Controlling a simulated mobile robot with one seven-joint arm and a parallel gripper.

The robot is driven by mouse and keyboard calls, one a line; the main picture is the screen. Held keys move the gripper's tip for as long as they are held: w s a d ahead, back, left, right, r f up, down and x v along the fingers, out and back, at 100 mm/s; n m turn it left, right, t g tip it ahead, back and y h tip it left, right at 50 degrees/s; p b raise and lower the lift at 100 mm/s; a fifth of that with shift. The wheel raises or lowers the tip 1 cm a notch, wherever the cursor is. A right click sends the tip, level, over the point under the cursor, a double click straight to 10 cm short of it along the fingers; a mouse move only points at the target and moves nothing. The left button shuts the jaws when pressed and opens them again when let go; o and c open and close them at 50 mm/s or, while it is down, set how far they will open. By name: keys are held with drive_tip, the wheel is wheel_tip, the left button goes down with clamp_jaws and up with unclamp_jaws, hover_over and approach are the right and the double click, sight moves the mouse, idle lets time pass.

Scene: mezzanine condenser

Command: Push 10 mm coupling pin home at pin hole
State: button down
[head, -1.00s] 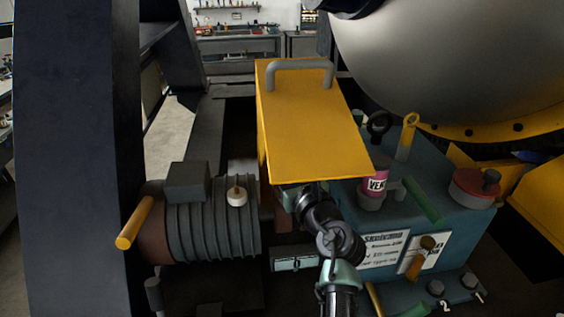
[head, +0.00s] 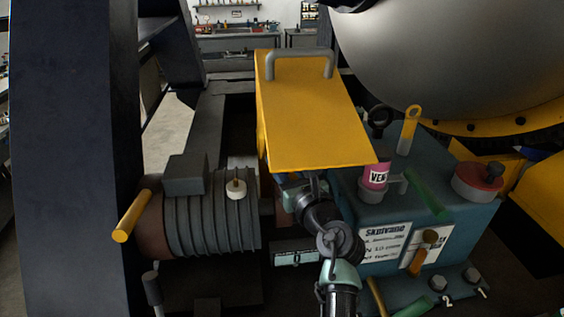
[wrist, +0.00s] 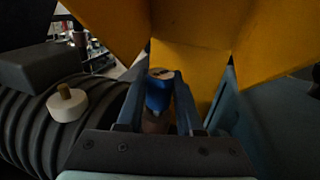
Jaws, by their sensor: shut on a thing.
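My gripper (wrist: 160,95) shows in the wrist view, its two fingers closed on a blue cylindrical piece (wrist: 158,98) with a pale, dark-slotted end. Whether this piece is the 10 mm coupling pin I cannot tell. A brownish part (wrist: 153,123) shows below it, between the fingers. In the head view my arm reaches under the front edge of the yellow cover (head: 312,115), and my fingertips are hidden there. The pin hole cannot be made out in either view.
A ribbed motor (head: 212,220) with a white knob (head: 236,188) and a yellow bar (head: 132,215) stands left. A teal unit (head: 400,205) with a pink VENT can (head: 375,177) stands right. The yellow cover also shows close above in the wrist view (wrist: 205,50).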

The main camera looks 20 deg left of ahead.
drive_tip(key=shift+f+b, duration=0.75)
drive_tip(key=shift+f, duration=0.2)
drive_tip(key=shift+c, duration=2.3)
unclamp_jaws()
